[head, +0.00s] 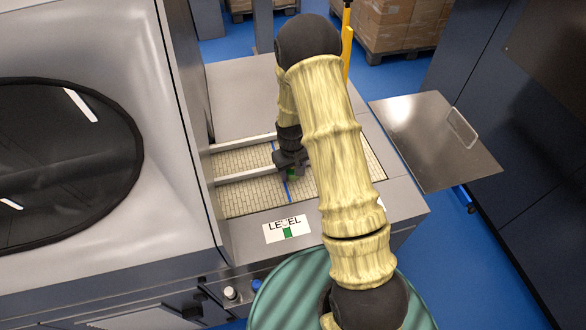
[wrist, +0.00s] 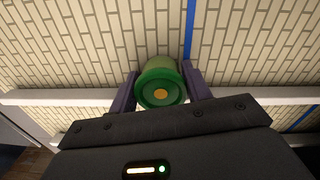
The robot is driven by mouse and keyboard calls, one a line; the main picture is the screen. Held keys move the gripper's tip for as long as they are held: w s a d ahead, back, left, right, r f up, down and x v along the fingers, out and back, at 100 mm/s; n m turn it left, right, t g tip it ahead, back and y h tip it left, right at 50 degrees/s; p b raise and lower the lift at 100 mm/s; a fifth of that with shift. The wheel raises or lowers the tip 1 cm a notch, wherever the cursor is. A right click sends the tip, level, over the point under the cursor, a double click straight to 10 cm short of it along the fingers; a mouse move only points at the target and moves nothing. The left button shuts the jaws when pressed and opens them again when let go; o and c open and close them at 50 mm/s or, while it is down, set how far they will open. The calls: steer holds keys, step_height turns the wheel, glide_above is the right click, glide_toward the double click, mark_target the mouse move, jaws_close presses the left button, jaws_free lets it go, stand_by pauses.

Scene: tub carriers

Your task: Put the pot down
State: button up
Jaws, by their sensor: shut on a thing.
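A green round pot (wrist: 158,72) with a small orange-yellow centre shows in the wrist view, between the two fingers of my gripper (wrist: 161,88). The fingers are shut on its sides. In the head view, my gripper (head: 291,165) points down over the tiled surface, and only a small green part of the pot (head: 292,174) shows. My arm and gripper hide the rest. I cannot tell whether the pot touches the tiles.
The tiled bed (head: 252,195) has pale rails (head: 245,173) across it and a blue line (head: 287,187). A LEVEL sign (head: 286,229) is on its front edge. A machine with a round dark window (head: 62,160) stands left. A metal shelf (head: 425,135) juts out right.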

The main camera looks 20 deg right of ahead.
steer(key=o, duration=1)
steer(key=shift+a, duration=0.1)
step_height(320, 180, up, 12)
steer(key=b, duration=0.4)
steer(key=shift+s+a, duration=0.1)
steer(key=shift+a, duration=0.05)
steer(key=shift+r, duration=0.1)
